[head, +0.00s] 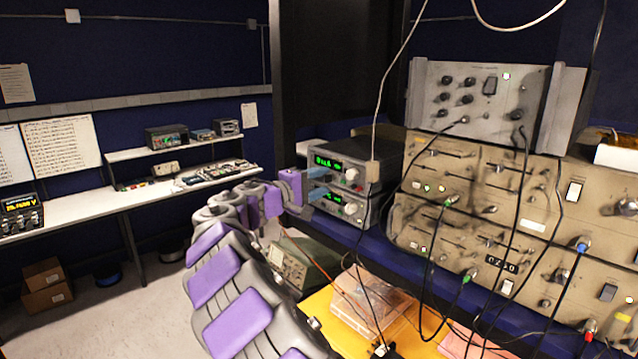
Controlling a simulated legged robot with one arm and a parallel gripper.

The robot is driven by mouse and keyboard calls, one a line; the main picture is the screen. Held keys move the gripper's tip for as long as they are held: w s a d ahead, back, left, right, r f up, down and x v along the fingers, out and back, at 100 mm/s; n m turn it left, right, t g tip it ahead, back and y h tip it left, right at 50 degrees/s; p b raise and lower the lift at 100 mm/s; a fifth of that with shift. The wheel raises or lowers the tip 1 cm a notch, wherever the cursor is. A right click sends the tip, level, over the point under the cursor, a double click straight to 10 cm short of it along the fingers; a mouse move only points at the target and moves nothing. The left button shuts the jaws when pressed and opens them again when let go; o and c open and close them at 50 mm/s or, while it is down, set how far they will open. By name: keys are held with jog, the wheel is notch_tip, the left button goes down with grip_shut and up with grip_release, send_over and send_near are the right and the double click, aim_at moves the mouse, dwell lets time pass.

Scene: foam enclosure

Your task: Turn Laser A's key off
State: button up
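Two stacked grey instrument boxes with green lit displays stand right of centre: an upper one (351,175) and a lower one (352,207). Each has a pale round knob on its front. I cannot read a label naming Laser A, and I cannot make out a key on either front. My purple and grey arm reaches up from the bottom. My gripper (318,183) is just in front of the left part of these boxes. Its two bluish fingers look apart, one above the other, with nothing visible between them. Whether they touch a box is unclear.
A large beige panel (480,168) with knobs and black cables fills the right, with a grey unit (480,95) on top. A clear plastic box (370,300) sits on an orange surface below. A white bench (100,205) with instruments runs along the left.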

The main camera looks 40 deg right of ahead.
jog(key=shift+s+a+r, duration=0.1)
jog(key=shift+s+a, duration=0.2)
jog(key=shift+a, duration=0.3)
jog(key=s+a+b, duration=0.1)
jog(key=a+b, duration=0.2)
jog(key=a, duration=1.3)
jog(key=shift+a+b, duration=0.15)
jog(key=shift+b, duration=0.2)
jog(key=shift+s, duration=0.1)
